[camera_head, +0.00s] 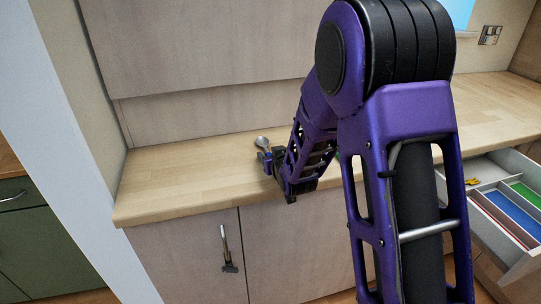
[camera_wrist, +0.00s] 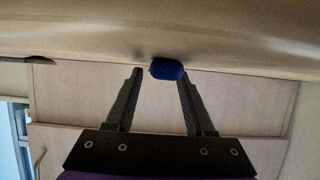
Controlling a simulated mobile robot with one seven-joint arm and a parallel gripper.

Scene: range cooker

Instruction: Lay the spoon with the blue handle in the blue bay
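The spoon (camera_head: 262,142) lies on the wooden worktop, its metal bowl showing just beyond my gripper (camera_head: 266,157). In the wrist view its blue handle (camera_wrist: 167,69) is seen end-on at the fingertips, closer to the right finger. My gripper also shows in the wrist view (camera_wrist: 162,76), with its fingers apart and a gap beside the left finger. I cannot tell whether the handle is between the tips or just past them. The blue bay (camera_head: 512,217) is in the open drawer at the right and looks empty.
The open drawer (camera_head: 480,243) also has a green bay (camera_head: 526,194), a red bay and a pale compartment with a small yellow item (camera_head: 472,181). A bit of something green shows behind my arm. The worktop (camera_head: 185,180) left of the gripper is clear.

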